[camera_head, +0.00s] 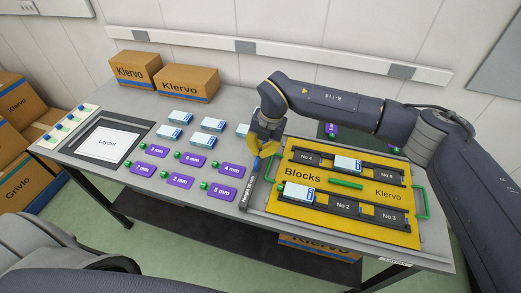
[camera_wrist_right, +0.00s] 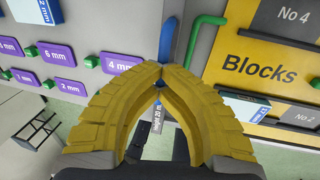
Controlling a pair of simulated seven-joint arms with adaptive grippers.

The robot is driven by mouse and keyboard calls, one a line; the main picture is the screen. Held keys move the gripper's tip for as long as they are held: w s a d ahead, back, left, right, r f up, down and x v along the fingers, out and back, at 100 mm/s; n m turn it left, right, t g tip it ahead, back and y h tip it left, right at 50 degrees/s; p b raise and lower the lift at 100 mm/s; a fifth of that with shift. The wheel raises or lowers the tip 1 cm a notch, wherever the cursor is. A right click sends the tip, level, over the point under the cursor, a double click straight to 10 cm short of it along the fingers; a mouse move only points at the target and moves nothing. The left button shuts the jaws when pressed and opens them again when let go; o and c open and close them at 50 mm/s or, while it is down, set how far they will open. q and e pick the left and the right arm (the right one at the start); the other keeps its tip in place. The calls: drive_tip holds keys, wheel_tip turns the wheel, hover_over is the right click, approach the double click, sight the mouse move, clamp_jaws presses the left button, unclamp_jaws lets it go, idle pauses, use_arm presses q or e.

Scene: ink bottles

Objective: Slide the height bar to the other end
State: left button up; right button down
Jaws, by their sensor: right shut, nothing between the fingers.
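The height bar (camera_head: 247,194) is a narrow dark strip with a height label, lying along the left edge of the yellow Blocks board. A blue piece (camera_head: 256,164) shows at its far part, just below my right gripper. In the right wrist view the blue piece (camera_wrist_right: 168,38) rises behind the fingertips, and the labelled bar (camera_wrist_right: 157,124) shows partly between the fingers. My right gripper (camera_head: 262,151) has yellow fingers that meet at the tips (camera_wrist_right: 158,86), with nothing held. Whether the tips touch the blue piece is unclear. My left gripper is out of view.
The yellow Blocks board (camera_head: 345,227) holds dark numbered racks and has a green handle (camera_head: 425,202) at its right. Purple thickness tags (camera_head: 187,159) and blue-white boxes (camera_head: 168,132) lie to the left. A Layout sheet (camera_head: 107,141) and cardboard boxes (camera_head: 187,82) are farther off.

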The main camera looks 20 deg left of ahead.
drive_tip(key=c, duration=2.2)
unclamp_jaws()
drive_tip(key=shift+a, duration=0.15)
drive_tip(key=c, duration=1.5)
unclamp_jaws()
wheel_tip(320, 180, up, 12)
drive_tip(key=d, duration=0.2)
drive_tip(key=shift+d, duration=0.15)
drive_tip(key=shift+f, duration=0.15)
